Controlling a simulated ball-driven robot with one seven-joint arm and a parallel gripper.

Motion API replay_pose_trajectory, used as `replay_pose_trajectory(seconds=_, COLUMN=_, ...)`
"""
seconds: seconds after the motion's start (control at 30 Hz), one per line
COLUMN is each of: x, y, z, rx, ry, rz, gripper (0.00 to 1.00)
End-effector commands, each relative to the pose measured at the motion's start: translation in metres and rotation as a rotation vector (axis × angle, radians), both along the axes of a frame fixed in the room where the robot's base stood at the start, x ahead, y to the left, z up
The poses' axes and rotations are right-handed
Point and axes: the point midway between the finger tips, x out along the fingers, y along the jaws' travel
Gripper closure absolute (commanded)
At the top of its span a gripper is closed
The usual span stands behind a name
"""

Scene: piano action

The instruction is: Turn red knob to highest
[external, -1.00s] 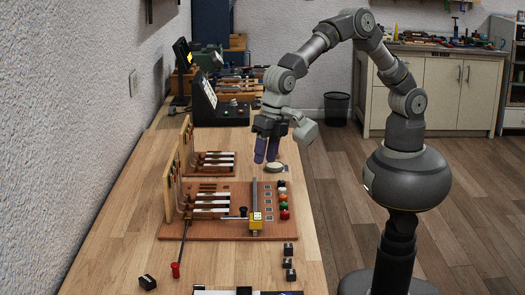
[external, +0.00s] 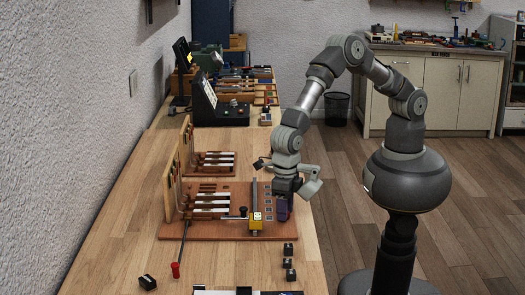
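The piano action model stands on a wooden base board (external: 205,229) on the bench. My gripper (external: 282,210) points down at the right edge of this board, with its dark purple fingers low over the column of coloured knobs. The red knob, at the near end of that column in the earlier frame, is hidden behind my fingers. The other knobs are covered as well. I cannot tell whether the fingers touch the red knob, or whether they are open or shut.
A yellow block (external: 256,221) on a grey rail (external: 254,195) stands just left of my gripper. Small dark blocks (external: 288,262) lie in front of the board. A red-tipped tool (external: 175,269) lies front left.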

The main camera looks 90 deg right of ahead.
Motion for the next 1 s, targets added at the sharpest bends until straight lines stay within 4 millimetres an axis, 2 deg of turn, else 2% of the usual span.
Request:
replay_pose_trajectory(seconds=0.03, x=0.0001, y=0.0000, z=0.0003, rx=0.000, ry=0.000, rz=0.000, gripper=0.62)
replay_pose_trajectory(seconds=0.07, x=0.0001, y=0.0000, z=0.0004, rx=0.000, ry=0.000, rz=0.000, gripper=0.67)
replay_pose_trajectory(seconds=0.2, x=0.0002, y=-0.0001, z=0.0005, rx=0.000, ry=0.000, rz=-0.001, gripper=0.99)
replay_pose_trajectory(seconds=0.63, x=0.0004, y=0.0001, z=0.0018, rx=0.001, ry=0.000, rz=-0.077, gripper=1.00)
replay_pose_trajectory(seconds=1.0, x=0.0004, y=0.0004, z=0.0024, rx=0.002, ry=-0.001, rz=-0.373, gripper=1.00)
